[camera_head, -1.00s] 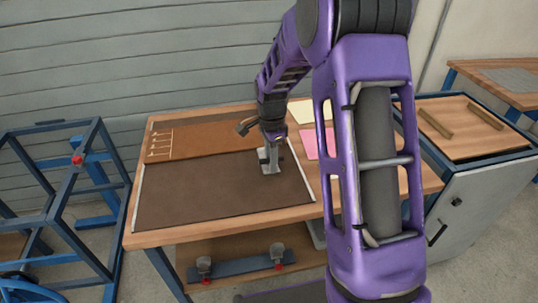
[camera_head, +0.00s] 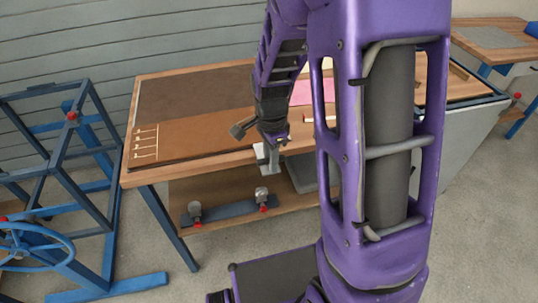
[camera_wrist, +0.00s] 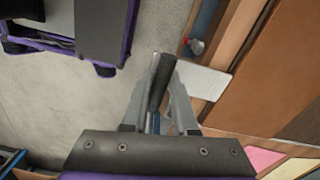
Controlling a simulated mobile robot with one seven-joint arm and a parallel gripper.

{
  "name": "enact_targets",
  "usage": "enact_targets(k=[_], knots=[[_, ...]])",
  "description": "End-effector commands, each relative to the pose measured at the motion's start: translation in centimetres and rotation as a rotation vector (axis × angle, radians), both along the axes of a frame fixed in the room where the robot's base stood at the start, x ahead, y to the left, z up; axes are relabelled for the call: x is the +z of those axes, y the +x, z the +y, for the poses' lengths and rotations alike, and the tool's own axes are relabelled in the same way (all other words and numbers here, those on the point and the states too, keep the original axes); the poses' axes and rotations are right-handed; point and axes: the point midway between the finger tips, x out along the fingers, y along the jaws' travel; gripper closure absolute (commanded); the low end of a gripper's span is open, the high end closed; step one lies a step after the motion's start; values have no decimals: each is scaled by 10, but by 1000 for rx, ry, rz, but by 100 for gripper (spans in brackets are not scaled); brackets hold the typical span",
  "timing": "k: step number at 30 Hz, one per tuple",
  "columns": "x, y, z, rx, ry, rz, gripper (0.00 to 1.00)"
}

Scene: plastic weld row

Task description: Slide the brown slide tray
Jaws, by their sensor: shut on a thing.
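The brown slide tray (camera_head: 190,134) is the lighter orange-brown panel at the front of the table top, with several pale lines or tools drawn at its left end. In the wrist view its brown surface (camera_wrist: 275,75) fills the right side. A pale bracket (camera_wrist: 205,82) juts from its edge and carries a dark bar handle (camera_wrist: 162,75). My gripper (camera_head: 266,158) is at the table's front edge. In the wrist view, my gripper (camera_wrist: 160,105) has its two fingers shut on the handle. The tray's right end is hidden behind my arm.
A dark brown surface (camera_head: 195,90) lies bare behind the tray. A pink sheet (camera_head: 302,93) is at the back right. A lower shelf (camera_head: 180,200) holds a blue bar with grey clamps. A blue frame (camera_head: 60,140) stands left. Grey floor is open in front of the table.

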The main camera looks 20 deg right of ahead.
Motion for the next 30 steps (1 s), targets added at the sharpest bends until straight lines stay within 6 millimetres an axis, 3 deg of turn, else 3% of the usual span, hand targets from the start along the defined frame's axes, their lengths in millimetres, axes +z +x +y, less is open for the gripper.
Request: enact_targets(k=[12, 13, 17, 26, 30], knots=[[0, -5, 0, 3, 0, 12, 100], [0, -5, 0, 3, 0, 12, 68], [0, -5, 0, 2, 0, 11, 45], [1, -3, 0, 1, 0, 6, 45], [12, -2, 0, 1, 0, 2, 45]])
